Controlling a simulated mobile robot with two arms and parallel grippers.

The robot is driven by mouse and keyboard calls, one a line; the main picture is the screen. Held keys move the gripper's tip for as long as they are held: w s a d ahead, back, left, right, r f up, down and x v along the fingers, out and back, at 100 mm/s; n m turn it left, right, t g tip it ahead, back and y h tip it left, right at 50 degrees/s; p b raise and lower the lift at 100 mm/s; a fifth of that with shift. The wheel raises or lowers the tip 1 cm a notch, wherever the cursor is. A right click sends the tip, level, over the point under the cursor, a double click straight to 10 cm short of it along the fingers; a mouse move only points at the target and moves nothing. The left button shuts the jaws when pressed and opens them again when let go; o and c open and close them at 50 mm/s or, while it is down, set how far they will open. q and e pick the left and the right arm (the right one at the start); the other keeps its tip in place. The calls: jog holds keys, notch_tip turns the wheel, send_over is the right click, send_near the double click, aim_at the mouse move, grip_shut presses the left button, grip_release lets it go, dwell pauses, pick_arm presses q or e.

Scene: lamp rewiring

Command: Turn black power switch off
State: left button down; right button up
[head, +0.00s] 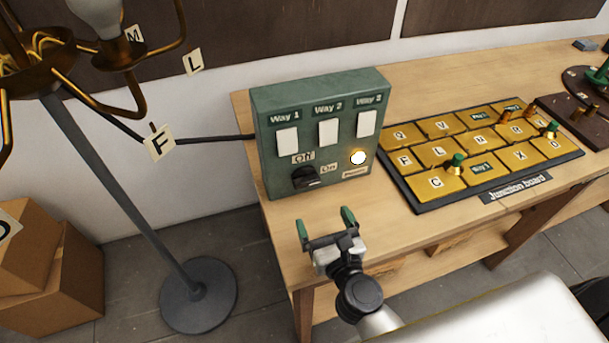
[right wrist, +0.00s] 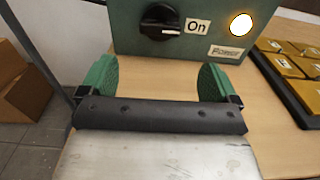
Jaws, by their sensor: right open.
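The black power switch (head: 306,178) is a rotary knob low on the front of a green switch box (head: 320,95). An "Off" label (head: 302,157) is above it and an "On" label (head: 328,168) to its right. Its pointer faces the "On" label in the right wrist view, where the knob (right wrist: 160,22) is at the top. The round power light (head: 358,157) glows. My right gripper (head: 325,222), with green fingertips, is open and empty in front of the box, apart from the knob. My left gripper is not in view.
The box stands at the left end of a wooden table (head: 410,75). A junction board (head: 480,155) with several gold lettered tiles lies to its right. A lamp stand (head: 125,190) with tagged brass arms is at the left. Cardboard boxes (head: 50,270) are on the floor.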

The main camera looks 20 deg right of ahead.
aim_at(308, 185)
jog(key=w, duration=0.1)
jog(key=w+p, duration=0.1)
jog(key=w, duration=0.2)
jog(key=shift+a+r, duration=0.1)
jog(key=shift+r, duration=0.25)
jog(key=w, duration=0.4)
jog(key=shift+w+f+p, duration=0.15)
jog(key=shift+f+p, duration=0.1)
jog(key=shift+p, duration=0.15)
jog(key=shift+w+a, duration=0.1)
jog(key=shift+w, duration=0.5)
jog(key=c, duration=0.9)
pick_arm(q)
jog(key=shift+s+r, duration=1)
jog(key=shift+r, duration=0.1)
pick_arm(e)
jog(key=shift+c, duration=0.2)
